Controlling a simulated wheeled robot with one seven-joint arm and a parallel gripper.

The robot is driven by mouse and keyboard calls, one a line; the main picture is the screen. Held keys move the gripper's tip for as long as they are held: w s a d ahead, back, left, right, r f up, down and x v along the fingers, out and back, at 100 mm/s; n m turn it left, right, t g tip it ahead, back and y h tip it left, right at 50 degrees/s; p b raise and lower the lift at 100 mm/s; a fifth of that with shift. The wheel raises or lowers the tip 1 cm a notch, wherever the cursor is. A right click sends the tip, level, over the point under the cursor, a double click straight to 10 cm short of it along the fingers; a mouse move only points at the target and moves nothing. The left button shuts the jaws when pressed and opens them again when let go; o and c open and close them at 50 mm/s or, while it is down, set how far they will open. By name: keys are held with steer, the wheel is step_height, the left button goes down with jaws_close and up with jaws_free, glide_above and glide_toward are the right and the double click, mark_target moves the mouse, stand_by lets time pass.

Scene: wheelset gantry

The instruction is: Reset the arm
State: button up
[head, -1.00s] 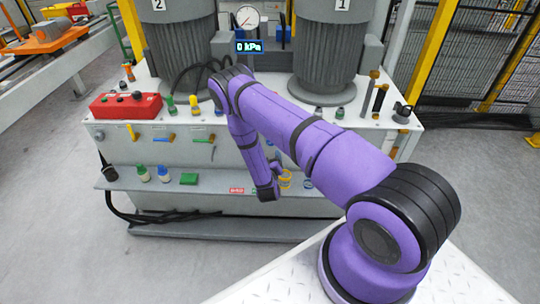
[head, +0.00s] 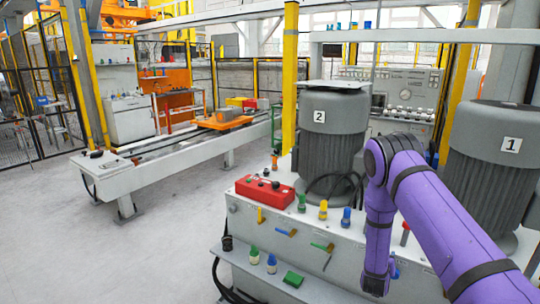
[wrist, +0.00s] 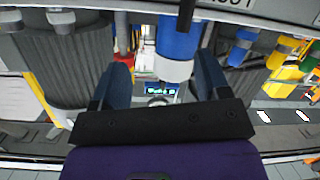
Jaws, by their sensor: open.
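My purple arm reaches in from the lower right of the head view, bends at an elbow in front of the two grey motors and hangs down along the front of the pump bench (head: 300,235). My gripper's end (head: 375,283) is low in the head view, in front of the bench, and its fingers are not clear there. In the wrist view my gripper (wrist: 162,78) has two dark blue fingers set wide apart with nothing held between them. A blue and white cylinder (wrist: 178,45) shows beyond the fingers, apparently not gripped.
Motor 2 (head: 332,125) and motor 1 (head: 495,165) stand on the bench. A red control box (head: 265,190) and small coloured valves sit at its edge. A green block (head: 293,279) lies on the lower shelf. A rail conveyor (head: 150,165) runs behind; the left floor is clear.

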steer(key=a+r+g+y, duration=0.1)
steer(key=a+r+y, duration=0.2)
steer(key=r, duration=1)
steer(key=a+r+g+y, duration=0.1)
steer(key=a+r+y, duration=0.15)
steer(key=r, duration=1.05)
steer(key=s+a+r+g+y, duration=0.1)
steer(key=s+a+r+y, duration=0.15)
steer(key=s+r, duration=0.55)
steer(key=s+a+r+n+g, duration=0.1)
steer(key=s+a+r, duration=0.1)
steer(key=s+r, duration=0.5)
steer(key=s+a+r+n+g, duration=0.1)
steer(key=s+r, duration=0.4)
steer(key=s, duration=0.4)
steer(key=s+r+n+g, duration=0.1)
steer(key=s+g, duration=0.1)
steer(key=s, duration=1.7)
steer(key=shift+s+d+r+g, duration=0.15)
steer(key=shift+d+r+g, duration=0.05)
steer(key=shift+r+g, duration=0.1)
